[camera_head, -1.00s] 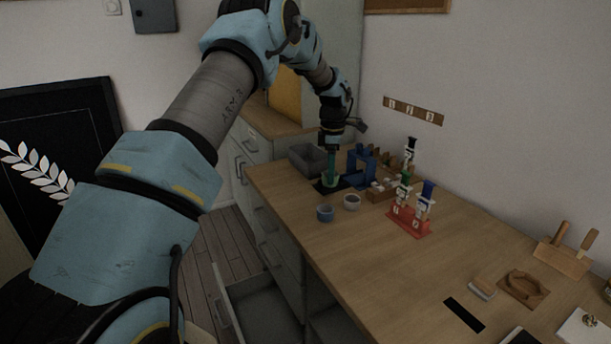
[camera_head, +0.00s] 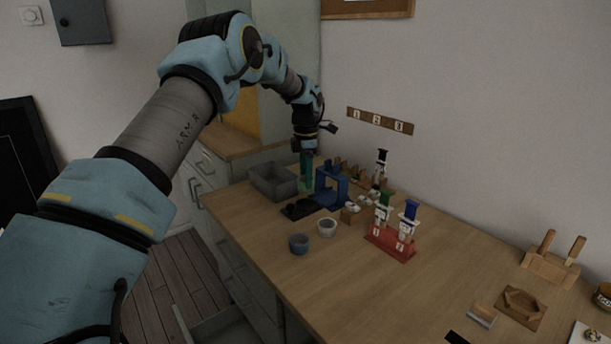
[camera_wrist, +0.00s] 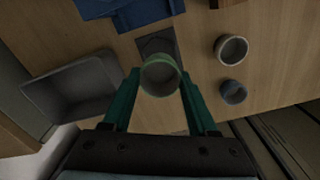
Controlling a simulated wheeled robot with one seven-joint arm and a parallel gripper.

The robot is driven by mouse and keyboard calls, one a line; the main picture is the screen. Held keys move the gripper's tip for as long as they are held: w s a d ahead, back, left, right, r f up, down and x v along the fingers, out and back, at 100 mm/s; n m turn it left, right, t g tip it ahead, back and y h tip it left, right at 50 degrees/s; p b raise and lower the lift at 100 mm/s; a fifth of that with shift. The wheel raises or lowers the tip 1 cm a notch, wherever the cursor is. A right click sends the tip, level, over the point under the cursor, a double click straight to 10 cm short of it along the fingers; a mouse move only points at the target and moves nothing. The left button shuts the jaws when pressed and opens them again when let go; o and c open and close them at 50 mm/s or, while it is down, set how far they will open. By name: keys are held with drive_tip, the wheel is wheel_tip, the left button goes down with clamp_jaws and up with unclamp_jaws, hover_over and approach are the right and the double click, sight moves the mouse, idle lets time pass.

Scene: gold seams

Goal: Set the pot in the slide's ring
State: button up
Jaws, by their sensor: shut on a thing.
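My gripper (camera_head: 306,183) has green fingers and points down at the far end of the bench. In the wrist view it is shut on a round green pot (camera_wrist: 160,76), whose open top faces the camera. A dark flat plate (camera_head: 301,208), probably the slide, lies at the foot of the blue frame (camera_head: 331,187). The plate also shows in the wrist view (camera_wrist: 157,43), partly covered by the pot. I cannot make out its ring clearly or tell the pot's height. In the head view the pot is not clearly visible.
A grey bin (camera_head: 272,181) stands left of the gripper. A white pot (camera_head: 327,227) and a blue-grey pot (camera_head: 298,243) stand nearer. A red stand (camera_head: 389,244) with upright tools is to the right.

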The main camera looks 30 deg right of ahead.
drive_tip(key=shift+f+b, duration=1.15)
drive_tip(key=shift+f, duration=0.8)
drive_tip(key=shift+r, duration=0.1)
drive_tip(key=shift+f, duration=1.35)
idle(1.4)
drive_tip(key=o, duration=1.4)
drive_tip(key=shift+r+p, duration=1.6)
drive_tip(key=shift+r, duration=0.95)
